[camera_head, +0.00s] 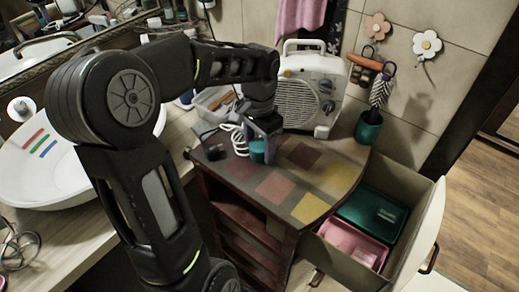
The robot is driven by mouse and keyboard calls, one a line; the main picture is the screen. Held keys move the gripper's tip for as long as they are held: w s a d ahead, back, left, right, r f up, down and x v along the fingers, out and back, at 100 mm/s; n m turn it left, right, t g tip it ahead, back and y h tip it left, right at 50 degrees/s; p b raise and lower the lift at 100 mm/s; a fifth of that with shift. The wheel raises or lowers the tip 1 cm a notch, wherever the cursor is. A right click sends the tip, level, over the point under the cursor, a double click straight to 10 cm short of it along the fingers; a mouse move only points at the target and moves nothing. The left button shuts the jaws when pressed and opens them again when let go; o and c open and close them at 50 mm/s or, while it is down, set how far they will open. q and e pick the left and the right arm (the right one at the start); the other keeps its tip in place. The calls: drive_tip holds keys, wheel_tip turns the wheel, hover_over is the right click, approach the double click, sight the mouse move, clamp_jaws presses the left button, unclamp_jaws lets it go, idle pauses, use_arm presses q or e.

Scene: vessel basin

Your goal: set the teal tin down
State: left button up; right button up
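My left gripper (264,146) points down over the patterned top of the small cabinet (245,168). It is shut on the teal tin (257,151), a small upright piece showing between and below the fingers. Part of the tin is hidden by the fingers. The tin is at or just above the cabinet top; I cannot tell whether its base touches. My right gripper is not in view.
A cream heater (300,100) stands behind the gripper. A white cable (239,140) lies to its left. A teal cup (368,127) stands at the right corner. An open drawer (398,250) holds pink and green boxes. The cabinet top's front right is clear.

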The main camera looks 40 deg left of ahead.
sight(259, 145)
use_arm(q)
drive_tip(key=c, duration=1.2)
wheel_tip(259, 145, up, 10)
drive_tip(key=shift+b, duration=0.45)
